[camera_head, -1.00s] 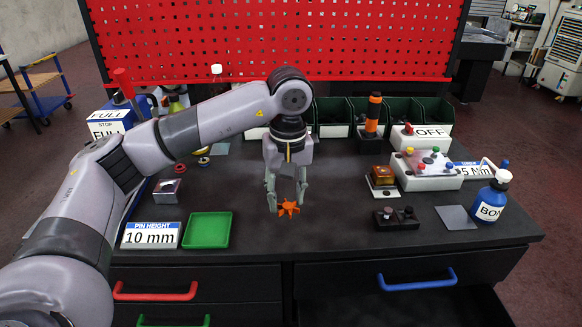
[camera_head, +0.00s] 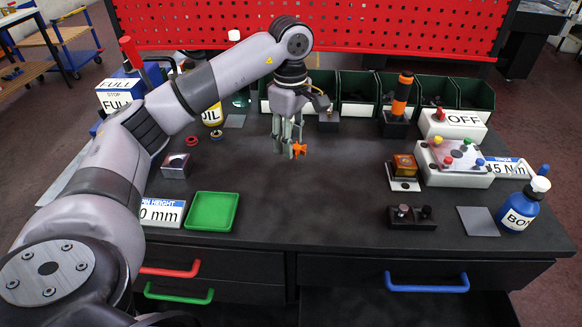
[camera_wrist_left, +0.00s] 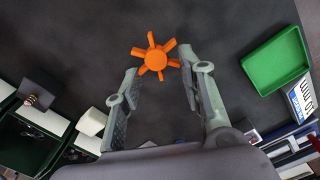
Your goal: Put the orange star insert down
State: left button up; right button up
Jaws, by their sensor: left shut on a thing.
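The orange star insert (camera_head: 299,150) is a small spiked wheel at the tips of my left gripper (camera_head: 290,149), over the middle of the dark table in the head view. In the left wrist view the orange star insert (camera_wrist_left: 154,57) sits at the ends of the two grey fingers of my left gripper (camera_wrist_left: 160,78), its spikes pointing outward. The fingers are shut on it. I cannot tell exactly how high it is above the table top. My right gripper is not in view.
A green tray (camera_head: 212,211) lies at the front left, beside a pin height sign (camera_head: 162,213). Dark green bins (camera_head: 358,92) line the back. An amber block on a base (camera_head: 404,172) and a button box (camera_head: 455,163) stand right. The middle of the table is clear.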

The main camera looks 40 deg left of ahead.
aim_at(290, 176)
pick_arm(q)
notch_tip(290, 176, down, 8)
jog(key=shift+f+p, duration=0.1)
jog(key=shift+p, duration=0.2)
jog(key=shift+f, duration=0.15)
jog(key=o, duration=0.8)
notch_tip(290, 176, up, 12)
jog(key=shift+r+b, duration=0.2)
jog(key=shift+b, duration=0.35)
